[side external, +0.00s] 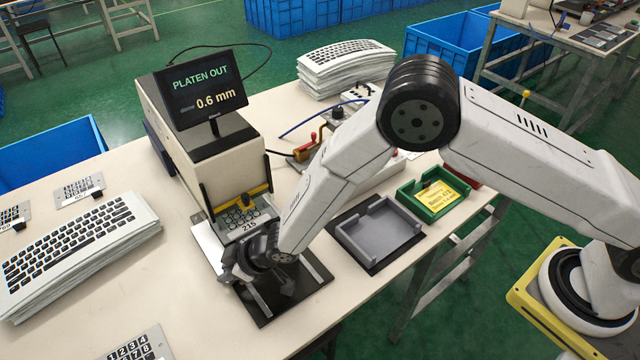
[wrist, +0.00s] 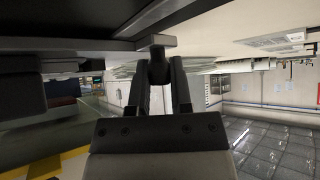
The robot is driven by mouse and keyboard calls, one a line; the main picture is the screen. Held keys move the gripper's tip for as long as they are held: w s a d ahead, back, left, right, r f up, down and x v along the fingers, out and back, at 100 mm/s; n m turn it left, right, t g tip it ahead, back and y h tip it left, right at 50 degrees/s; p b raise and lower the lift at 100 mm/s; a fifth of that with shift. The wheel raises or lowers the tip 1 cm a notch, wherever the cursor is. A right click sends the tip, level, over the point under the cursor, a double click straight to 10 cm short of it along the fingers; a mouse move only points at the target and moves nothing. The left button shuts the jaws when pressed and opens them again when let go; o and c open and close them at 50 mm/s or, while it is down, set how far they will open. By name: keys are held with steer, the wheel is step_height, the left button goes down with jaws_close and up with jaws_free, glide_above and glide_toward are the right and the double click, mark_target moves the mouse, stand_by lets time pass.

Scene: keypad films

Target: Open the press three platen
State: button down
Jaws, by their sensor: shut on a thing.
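The press (side external: 205,135) is a cream box on the bench with a screen (side external: 207,88) on top that reads "PLATEN OUT 0.6 mm". At its front mouth lies the platen (side external: 207,238), a light plate, with a grey keypad sheet marked 215 (side external: 243,220) above it. My gripper (side external: 262,275) is low in front of the press, over a dark base with rails (side external: 318,268). In the wrist view my gripper (wrist: 159,85) is shut on a dark round knob, the platen handle (wrist: 158,67), below a grey bar. My wrist hides the handle in the side view.
A grey tray (side external: 378,238) and a green tray (side external: 420,210) with a yellow card stand right of the press. A red-handled clamp (side external: 306,148) sits behind. Stacks of keypad films lie at left (side external: 75,255) and at the back (side external: 345,65).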

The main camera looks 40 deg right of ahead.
steer(key=s, duration=1.4)
steer(key=shift+s, duration=0.2)
steer(key=c, duration=0.5)
jaws_free()
steer(key=shift+c, duration=0.2)
steer(key=shift+s+r, duration=0.1)
steer(key=shift+r, duration=0.05)
steer(key=v, duration=0.7)
steer(key=shift+d+r, duration=0.2)
steer(key=shift+s, duration=0.1)
